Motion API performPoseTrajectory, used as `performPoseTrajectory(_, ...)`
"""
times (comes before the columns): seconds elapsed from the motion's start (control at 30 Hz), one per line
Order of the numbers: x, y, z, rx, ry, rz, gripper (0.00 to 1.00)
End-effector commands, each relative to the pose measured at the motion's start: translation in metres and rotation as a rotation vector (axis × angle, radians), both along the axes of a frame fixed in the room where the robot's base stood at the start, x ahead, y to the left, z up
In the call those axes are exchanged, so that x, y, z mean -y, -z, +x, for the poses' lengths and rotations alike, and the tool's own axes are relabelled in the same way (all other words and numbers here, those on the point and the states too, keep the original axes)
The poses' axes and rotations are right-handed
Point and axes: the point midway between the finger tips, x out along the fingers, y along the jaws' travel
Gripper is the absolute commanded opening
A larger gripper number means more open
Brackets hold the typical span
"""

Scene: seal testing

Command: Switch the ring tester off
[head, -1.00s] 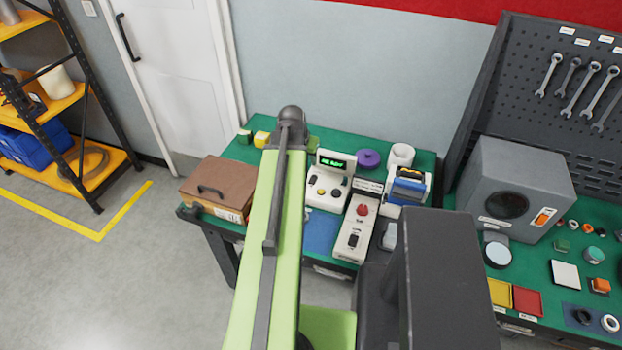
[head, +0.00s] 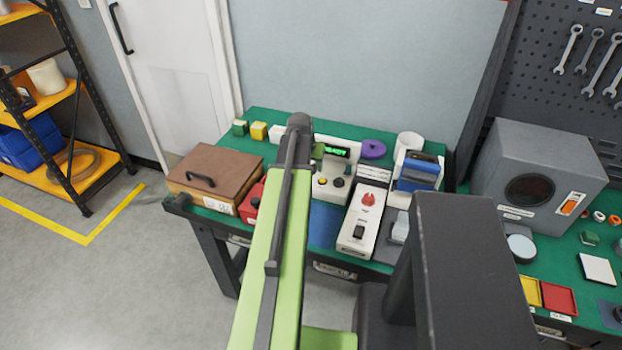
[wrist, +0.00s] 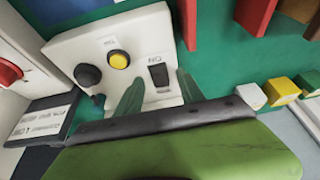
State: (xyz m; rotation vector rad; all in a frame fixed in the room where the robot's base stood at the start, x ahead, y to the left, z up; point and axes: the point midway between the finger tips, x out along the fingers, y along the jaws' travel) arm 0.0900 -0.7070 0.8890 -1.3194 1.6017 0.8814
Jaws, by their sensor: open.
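A white tester (head: 328,188) with a lit green display (head: 335,151), a black knob and a yellow button stands on the green bench; my arm hides its left part in the head view. In the wrist view the tester's panel (wrist: 130,42) shows a black knob (wrist: 88,76), a yellow button (wrist: 119,59) and a black rocker switch (wrist: 159,75) marked ON. My gripper (wrist: 160,96) is open and empty, its two green fingers on either side of the rocker. Whether they touch the panel, I cannot tell.
To the right stands a white box (head: 359,220) with a red knob and its own black switch. A blue-and-white device (head: 415,175), a purple ring (head: 373,149) and a white roll (head: 410,143) are near. A brown case (head: 213,178) and a red object (head: 251,203) lie left.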

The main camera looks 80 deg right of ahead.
Motion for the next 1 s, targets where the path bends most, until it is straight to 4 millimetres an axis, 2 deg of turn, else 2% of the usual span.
performPoseTrajectory(0.03,0.0028,0.0095,-0.0004,0.0,0.0,0.0,0.45)
performPoseTrajectory(0.33,0.0038,0.0081,-0.001,0.0,0.0,0.0,0.45)
performPoseTrajectory(0.67,0.0038,0.0081,-0.0009,0.0,0.001,0.0,0.02)
performPoseTrajectory(0.87,0.0042,0.0079,-0.0006,0.001,0.001,0.001,0.0)
performPoseTrajectory(1.0,0.0109,0.004,-0.0009,0.015,0.002,0.063,0.0)
